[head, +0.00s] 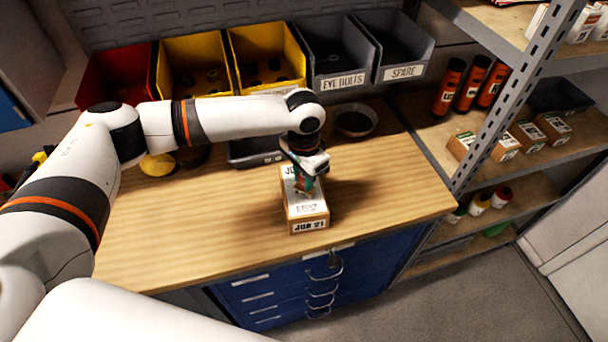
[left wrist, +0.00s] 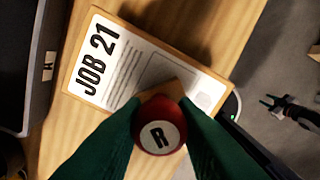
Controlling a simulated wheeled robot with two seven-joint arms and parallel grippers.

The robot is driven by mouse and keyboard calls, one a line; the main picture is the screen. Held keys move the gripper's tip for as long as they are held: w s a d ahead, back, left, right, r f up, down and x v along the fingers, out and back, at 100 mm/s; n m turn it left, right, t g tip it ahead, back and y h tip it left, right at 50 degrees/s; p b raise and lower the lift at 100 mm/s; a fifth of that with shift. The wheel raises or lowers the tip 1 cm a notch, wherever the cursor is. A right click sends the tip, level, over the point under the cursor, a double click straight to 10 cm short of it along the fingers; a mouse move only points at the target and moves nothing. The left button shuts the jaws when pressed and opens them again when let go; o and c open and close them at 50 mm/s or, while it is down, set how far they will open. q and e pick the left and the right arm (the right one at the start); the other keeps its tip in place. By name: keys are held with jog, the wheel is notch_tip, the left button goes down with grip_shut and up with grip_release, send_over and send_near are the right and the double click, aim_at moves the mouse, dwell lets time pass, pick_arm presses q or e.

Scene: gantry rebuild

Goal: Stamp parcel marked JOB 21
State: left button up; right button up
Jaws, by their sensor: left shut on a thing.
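The parcel (head: 307,207) marked JOB 21 lies on the wooden bench near its front edge. Its white label (left wrist: 98,62) with a printed box shows in the left wrist view. My left gripper (head: 304,183) is over the parcel, its green fingers shut on a stamp with a round red top (left wrist: 160,135) marked R. The stamp is over the label's lower part and hides some of it. I cannot tell whether it touches the parcel. A small dark gripper-like shape (left wrist: 290,108), perhaps my right gripper, is at the right of the wrist view.
Red, yellow and grey bins (head: 338,65) line the back of the bench. A round bowl (head: 356,120) and a dark tray (head: 256,152) stand behind the parcel. A shelf rack (head: 515,75) with boxes and bottles stands at the right. The bench right of the parcel is clear.

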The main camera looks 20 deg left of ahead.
pick_arm(q)
jog(key=shift+s+f+p, duration=0.2)
jog(key=shift+f+p, duration=0.05)
jog(key=shift+p, duration=0.05)
dwell(1.4)
notch_tip(320, 180, up, 3)
jog(key=p, duration=0.3)
jog(key=shift+w, duration=0.15)
notch_tip(320, 180, up, 2)
jog(key=shift+p, duration=0.85)
jog(key=shift+r, duration=1.15)
